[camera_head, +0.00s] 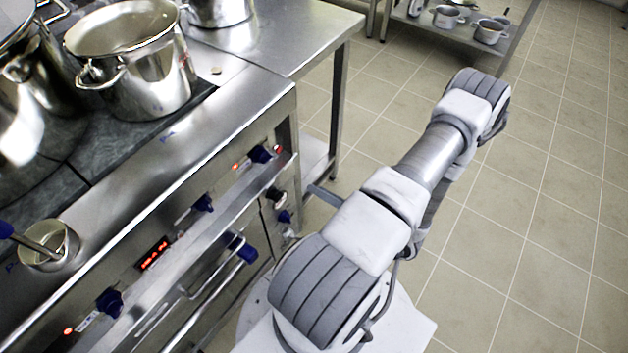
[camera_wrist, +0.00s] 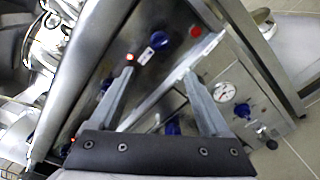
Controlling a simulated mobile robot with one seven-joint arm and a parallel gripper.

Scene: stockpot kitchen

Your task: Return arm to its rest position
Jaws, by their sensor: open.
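My gripper (camera_wrist: 157,74) shows in the wrist view with its two fingers spread apart and nothing between them. Beyond the fingers is the stove front (camera_wrist: 150,95) with blue knobs; I cannot tell the exact gap. In the head view my arm (camera_head: 425,160) reaches from the lower middle up to the right over the tiled floor, beside the stove. My gripper is hidden in that view.
The stove (camera_head: 205,140) fills the left, with blue knobs and a handle on its front. A large steel pot (camera_head: 135,75) and a small pot (camera_head: 48,245) stand on it. A steel table (camera_head: 300,35) adjoins. Open tiled floor (camera_head: 540,200) lies right.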

